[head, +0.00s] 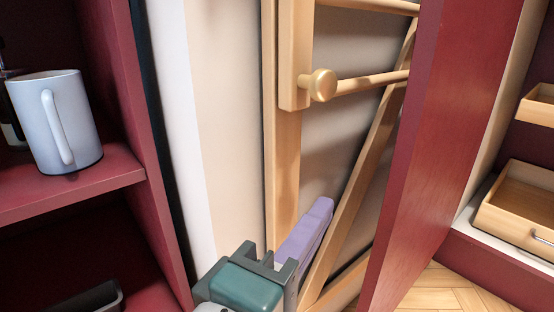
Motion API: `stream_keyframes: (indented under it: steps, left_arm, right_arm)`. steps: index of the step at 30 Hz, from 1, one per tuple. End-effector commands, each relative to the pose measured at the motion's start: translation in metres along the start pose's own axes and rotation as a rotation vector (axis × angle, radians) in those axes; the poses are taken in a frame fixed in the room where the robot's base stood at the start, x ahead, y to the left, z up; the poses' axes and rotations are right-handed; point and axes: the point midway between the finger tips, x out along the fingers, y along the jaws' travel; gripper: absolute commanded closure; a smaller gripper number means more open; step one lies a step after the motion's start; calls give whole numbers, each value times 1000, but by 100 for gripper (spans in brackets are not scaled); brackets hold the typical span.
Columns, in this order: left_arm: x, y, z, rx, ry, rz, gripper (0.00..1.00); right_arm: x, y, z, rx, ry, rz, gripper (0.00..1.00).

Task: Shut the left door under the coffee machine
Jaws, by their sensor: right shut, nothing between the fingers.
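A tall red door panel (440,130) stands open right of centre, seen at a steep angle with its near edge facing me. Beyond it on the right is a red cabinet interior. My right gripper (320,208) is at the bottom centre, with its purple fingers shut and empty, pointing up and away from me. It is to the left of the door panel, with a gap in the picture between them. The coffee machine cannot be made out. My left gripper is not in view.
A wooden rack (295,60) with a round peg stands against the wall behind my gripper. A white mug (80,110) sits on a red shelf (90,188) at left. Wooden drawers (515,205) sit in the right cabinet. A little wooden floor (450,290) shows at bottom right.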

Motion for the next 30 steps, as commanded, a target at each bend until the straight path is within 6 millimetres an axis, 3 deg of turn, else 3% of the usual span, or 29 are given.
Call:
stream_keyframes:
  steps: [12,21,30]
  left_arm:
    - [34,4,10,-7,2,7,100]
    - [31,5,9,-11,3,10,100]
    - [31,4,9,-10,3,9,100]
  right_arm:
    - [89,-3,1,3,-3,3,100]
    - [76,-1,32,0,-1,-2,100]
    - [73,0,39,-1,-1,-3,100]
